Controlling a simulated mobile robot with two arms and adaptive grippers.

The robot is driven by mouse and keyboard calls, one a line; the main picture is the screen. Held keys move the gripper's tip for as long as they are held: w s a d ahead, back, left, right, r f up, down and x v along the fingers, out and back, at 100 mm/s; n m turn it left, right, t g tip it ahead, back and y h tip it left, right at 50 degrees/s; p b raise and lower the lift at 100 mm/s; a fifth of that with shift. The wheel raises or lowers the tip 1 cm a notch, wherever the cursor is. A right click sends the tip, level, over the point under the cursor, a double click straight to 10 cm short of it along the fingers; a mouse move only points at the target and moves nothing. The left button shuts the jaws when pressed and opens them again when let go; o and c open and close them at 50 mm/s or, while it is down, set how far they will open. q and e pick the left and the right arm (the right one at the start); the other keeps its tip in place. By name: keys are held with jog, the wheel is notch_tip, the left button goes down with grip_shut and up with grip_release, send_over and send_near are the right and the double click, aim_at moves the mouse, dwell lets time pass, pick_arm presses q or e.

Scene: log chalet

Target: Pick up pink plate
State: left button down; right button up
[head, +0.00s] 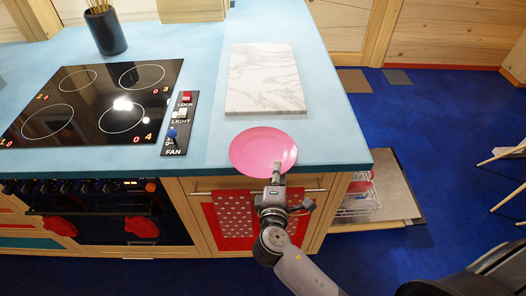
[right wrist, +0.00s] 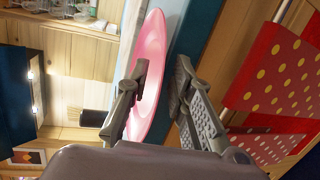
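The pink plate (head: 255,148) lies on the blue counter at its front edge, just in front of the marble board. Its near rim reaches the counter edge and seems to overhang slightly. My right gripper (head: 276,172) is at the plate's near rim. In the right wrist view, the fingers of my right gripper (right wrist: 160,88) are apart, one on the upper side of the pink plate (right wrist: 152,50), the other by the counter edge on its lower side. The rim lies between them, with a gap showing. My left gripper is not in view.
The marble board (head: 265,78) lies behind the plate. A black cooktop (head: 95,103) and a switch panel (head: 180,122) are to the left, with a dark utensil cup (head: 105,32) behind. A red dotted towel (head: 232,218) hangs below. An open dishwasher door (head: 395,190) is at right.

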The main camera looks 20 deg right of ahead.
grip_shut()
jog(key=shift+r, duration=0.15)
dwell(0.4)
